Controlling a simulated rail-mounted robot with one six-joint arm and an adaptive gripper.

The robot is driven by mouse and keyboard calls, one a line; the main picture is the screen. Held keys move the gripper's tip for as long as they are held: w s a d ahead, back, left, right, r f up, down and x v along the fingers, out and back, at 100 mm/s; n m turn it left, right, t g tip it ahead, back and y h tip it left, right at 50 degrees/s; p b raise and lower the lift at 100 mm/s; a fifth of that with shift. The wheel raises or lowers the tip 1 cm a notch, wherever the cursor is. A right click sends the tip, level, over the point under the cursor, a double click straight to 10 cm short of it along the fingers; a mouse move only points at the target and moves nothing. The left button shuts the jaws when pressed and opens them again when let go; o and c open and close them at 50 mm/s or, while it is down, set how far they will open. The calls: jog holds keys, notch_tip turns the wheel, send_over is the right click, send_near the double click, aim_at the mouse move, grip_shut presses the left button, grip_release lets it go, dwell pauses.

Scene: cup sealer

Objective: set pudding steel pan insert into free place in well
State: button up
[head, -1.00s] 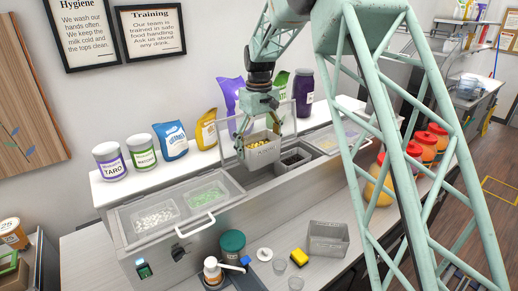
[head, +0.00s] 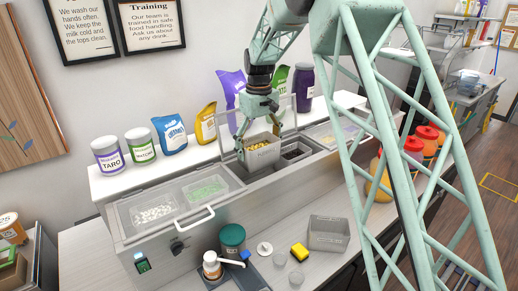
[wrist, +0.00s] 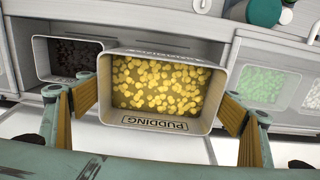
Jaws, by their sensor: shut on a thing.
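The pudding pan insert (head: 263,156), grey steel with yellow cubes inside, is held by my gripper (head: 260,135) at the cold well. In the wrist view the pudding pan (wrist: 163,123) shows its "PUDDING" label, upright, with a finger pad on each side wall. My gripper (wrist: 170,105) is shut on it. The well (head: 225,200) has a dark-filled pan (head: 294,153) to the right of the held pan and a green-filled pan (head: 203,189) to its left. The place below is hidden by the pan; I cannot tell if the pan touches the well.
A raised lid frame (head: 297,112) stands behind the dark-filled pan. Jars and bags, such as the taro jar (head: 107,156), line the back ledge.

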jog(key=shift+f+b, duration=2.45)
jog(key=shift+f, duration=2.85)
jog(key=shift+f, duration=0.2)
jog(key=o, duration=1.3)
jog(key=shift+f, duration=0.1)
jog(key=shift+r, duration=6.05)
jog(key=shift+d, duration=0.1)
